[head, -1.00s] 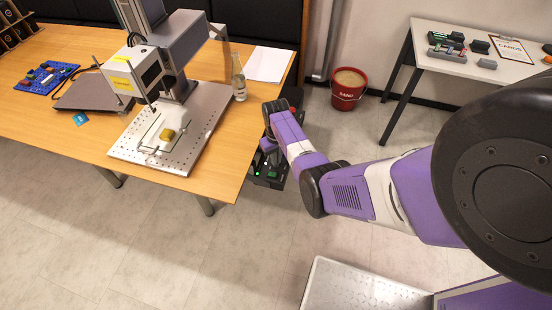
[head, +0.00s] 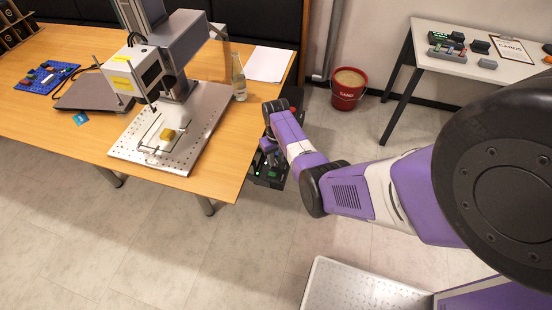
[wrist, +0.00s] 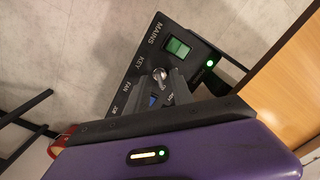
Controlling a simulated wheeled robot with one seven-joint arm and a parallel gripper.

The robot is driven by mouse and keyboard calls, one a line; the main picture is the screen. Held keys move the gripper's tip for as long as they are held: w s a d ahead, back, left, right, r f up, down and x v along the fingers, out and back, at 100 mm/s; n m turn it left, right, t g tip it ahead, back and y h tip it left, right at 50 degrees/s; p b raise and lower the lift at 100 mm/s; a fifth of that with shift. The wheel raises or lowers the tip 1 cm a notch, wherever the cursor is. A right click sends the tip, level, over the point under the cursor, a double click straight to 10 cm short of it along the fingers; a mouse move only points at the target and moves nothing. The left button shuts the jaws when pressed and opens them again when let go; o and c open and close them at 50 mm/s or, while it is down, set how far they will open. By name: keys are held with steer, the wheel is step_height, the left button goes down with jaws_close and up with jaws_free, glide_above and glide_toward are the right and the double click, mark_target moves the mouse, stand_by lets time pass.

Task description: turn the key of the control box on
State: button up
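The dark control box (head: 268,180) is beside the right end of the wooden table, largely hidden behind my arm in the head view. In the wrist view its panel (wrist: 150,55) carries the labels MAINS, KEY and FAN, a green-lit mains switch (wrist: 178,47) and a small green lamp. The silver key (wrist: 160,74) is at the KEY label. My gripper (wrist: 163,80) has its grey fingers at the key, one on each side. Whether they press on it cannot be told. A blue button shows between the fingers, and the lower panel is hidden by my gripper.
The wooden table (head: 60,120) bears the laser marker (head: 140,68), its perforated plate (head: 195,140) and a glass bottle (head: 239,78) near the right edge. A red bucket (head: 347,95) stands on the floor behind. A white side table (head: 475,77) is at the back right.

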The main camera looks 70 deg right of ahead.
mark_target(276, 161)
steer(key=shift+r, duration=3.9)
